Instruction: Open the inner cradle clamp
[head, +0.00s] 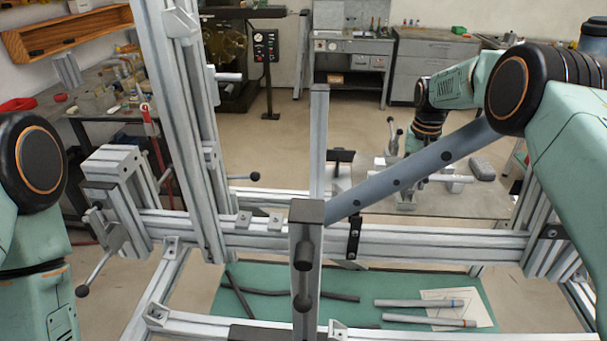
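A blue-grey tube (415,167) with dark holes slants from the centre post up to the right. An upright post (306,240) with a dark cap and dark round knobs stands at its lower end. A metal clamp-like fitting (405,190) with levers shows behind the tube. I cannot tell which fitting is the inner cradle clamp, or whether it is open. My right gripper (416,144) points down behind the tube, close to the fitting's levers; its fingers are mostly hidden and I see no clear grip. My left arm shows at the left edge, its gripper out of view.
An aluminium frame (430,244) spans the middle, with a tall upright (180,110) at the left. A lever with a black ball (82,291) sticks out at lower left. A green mat (365,288) with rods lies below. Benches stand behind an open floor.

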